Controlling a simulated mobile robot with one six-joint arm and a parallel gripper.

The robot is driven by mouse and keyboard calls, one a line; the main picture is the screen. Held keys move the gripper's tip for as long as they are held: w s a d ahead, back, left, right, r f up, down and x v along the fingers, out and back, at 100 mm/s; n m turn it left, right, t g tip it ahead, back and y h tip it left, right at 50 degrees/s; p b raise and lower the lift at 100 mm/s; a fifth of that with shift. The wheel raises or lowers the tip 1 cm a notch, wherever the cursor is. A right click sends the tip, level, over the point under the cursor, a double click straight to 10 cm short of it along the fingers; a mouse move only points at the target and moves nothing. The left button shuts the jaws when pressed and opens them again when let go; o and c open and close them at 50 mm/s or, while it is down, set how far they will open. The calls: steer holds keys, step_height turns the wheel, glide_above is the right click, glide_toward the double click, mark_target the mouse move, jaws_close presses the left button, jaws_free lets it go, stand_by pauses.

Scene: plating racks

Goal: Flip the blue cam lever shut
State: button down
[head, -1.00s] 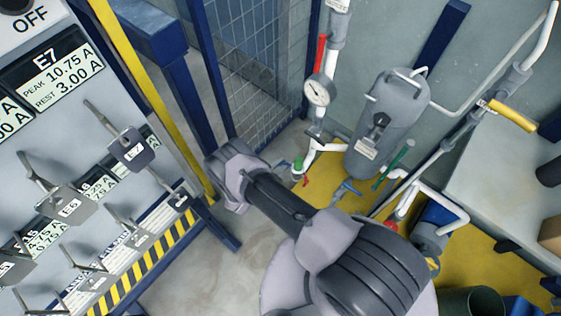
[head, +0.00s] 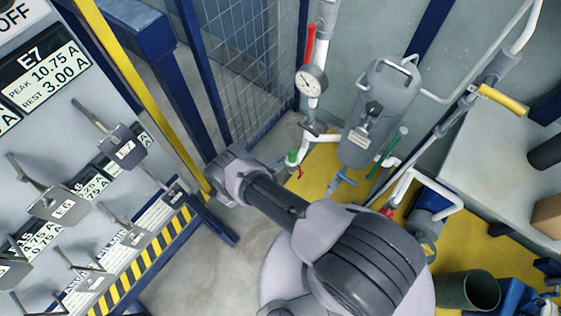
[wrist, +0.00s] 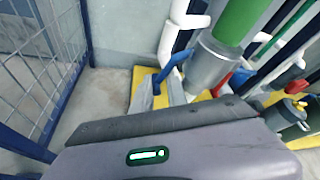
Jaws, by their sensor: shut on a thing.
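The blue cam lever (wrist: 176,66) is a short bent blue bar near the middle of the wrist view, beside a grey cylinder with a green band (wrist: 222,52). Its lower end lies between the two grey fingers of my gripper (wrist: 160,93), which are shut on it. In the head view my arm reaches up and left, and my gripper cannot be made out. A small blue handle (head: 343,178) shows there past my arm; I cannot tell whether it is the same lever.
A mesh fence (head: 240,62) stands behind my arm. A grey tank (head: 380,110), a pressure gauge (head: 310,81) and white pipes crowd the right. A red part (wrist: 241,79) is close right of the lever.

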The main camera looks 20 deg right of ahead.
steer(key=shift+r, duration=0.1)
steer(key=c, duration=1.4)
jaws_free()
steer(key=shift+o, duration=0.2)
